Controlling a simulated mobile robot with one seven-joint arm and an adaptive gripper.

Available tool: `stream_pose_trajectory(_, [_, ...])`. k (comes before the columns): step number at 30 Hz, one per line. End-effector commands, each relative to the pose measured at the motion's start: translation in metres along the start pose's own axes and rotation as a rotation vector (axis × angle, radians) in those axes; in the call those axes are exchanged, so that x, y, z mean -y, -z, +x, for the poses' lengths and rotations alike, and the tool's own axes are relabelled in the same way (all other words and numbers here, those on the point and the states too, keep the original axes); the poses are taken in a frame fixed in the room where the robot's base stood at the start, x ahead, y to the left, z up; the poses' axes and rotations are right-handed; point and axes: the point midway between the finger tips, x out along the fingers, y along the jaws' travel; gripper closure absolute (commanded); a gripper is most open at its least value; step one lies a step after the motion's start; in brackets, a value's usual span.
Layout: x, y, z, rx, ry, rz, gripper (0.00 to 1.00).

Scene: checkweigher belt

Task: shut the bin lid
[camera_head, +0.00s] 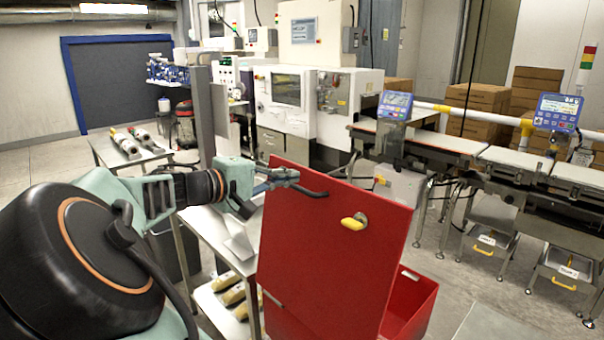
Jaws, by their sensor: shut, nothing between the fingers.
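A red bin (412,305) stands at the lower middle of the head view. Its red lid (335,250) is raised, a large tilted panel with a yellow handle (354,222) on its face. The bin's open inside shows a little to the right of the lid; the rest is hidden behind it. My gripper (318,192) is shut and empty at the lid's upper edge, its fingers pointing right. I cannot tell whether the fingers touch the lid.
A metal table (203,228) with yellowish packs on its lower shelf stands left of the bin. A conveyor (435,150) with blue display units runs along the right. Cardboard boxes (480,110) are stacked behind it.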

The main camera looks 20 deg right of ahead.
Motion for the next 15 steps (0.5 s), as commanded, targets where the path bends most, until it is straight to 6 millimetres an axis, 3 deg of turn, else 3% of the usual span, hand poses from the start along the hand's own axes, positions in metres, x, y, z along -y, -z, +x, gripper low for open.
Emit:
stream_pose_trajectory(6, [-0.001,-0.001,0.039,0.003,0.000,-0.002,1.00])
stream_pose_trajectory(15, [0.000,0.000,0.057,0.000,0.001,0.000,1.00])
